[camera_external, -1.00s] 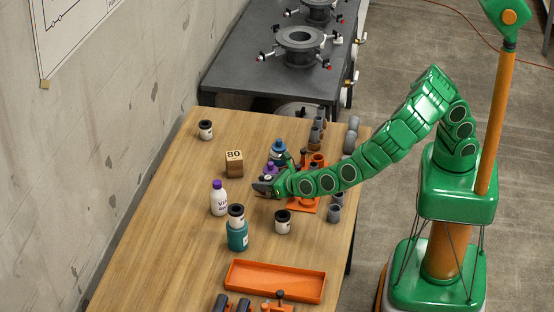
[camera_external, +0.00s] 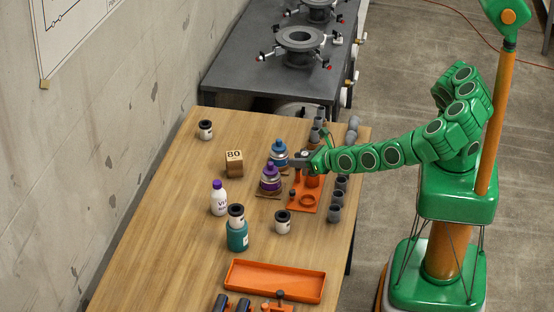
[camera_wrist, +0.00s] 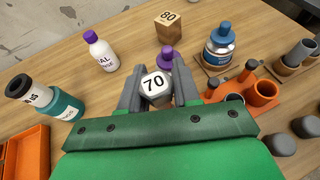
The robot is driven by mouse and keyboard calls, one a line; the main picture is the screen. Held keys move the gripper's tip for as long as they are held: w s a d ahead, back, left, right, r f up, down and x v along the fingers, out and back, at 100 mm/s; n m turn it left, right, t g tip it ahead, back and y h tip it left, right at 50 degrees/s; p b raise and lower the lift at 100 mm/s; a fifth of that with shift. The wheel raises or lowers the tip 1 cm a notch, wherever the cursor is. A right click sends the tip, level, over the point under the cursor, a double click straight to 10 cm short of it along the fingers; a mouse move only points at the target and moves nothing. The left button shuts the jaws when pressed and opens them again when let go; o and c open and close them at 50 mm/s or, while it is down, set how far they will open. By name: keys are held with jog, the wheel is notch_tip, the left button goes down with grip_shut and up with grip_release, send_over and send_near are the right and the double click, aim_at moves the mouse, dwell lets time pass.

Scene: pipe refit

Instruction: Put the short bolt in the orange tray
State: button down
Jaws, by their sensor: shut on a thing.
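My gripper (camera_external: 304,160) is over the far end of the orange stand, beside the blue-capped bottle in the external view. In the wrist view my gripper (camera_wrist: 157,82) is shut on a pale, six-sided piece marked 70 (camera_wrist: 155,84), held between the two grey fingers. Only its marked face shows clearly; I cannot tell whether it is the short bolt or how long it is. The orange tray (camera_external: 262,285) lies empty near the front of the table, well away from my gripper. Its edge also shows in the wrist view (camera_wrist: 40,142).
A purple-capped bottle (camera_external: 270,180) and a blue-capped bottle (camera_external: 279,154) stand left of the orange stand (camera_external: 303,206). A block marked 80 (camera_external: 234,164), a white bottle (camera_external: 219,199) and a teal bottle (camera_external: 237,237) stand further left. Grey cups (camera_external: 335,214) line the right edge.

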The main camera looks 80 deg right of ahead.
jog(key=shift+s+d+r, duration=0.15)
jog(key=shift+s+r, duration=0.05)
jog(key=shift+s, duration=0.15)
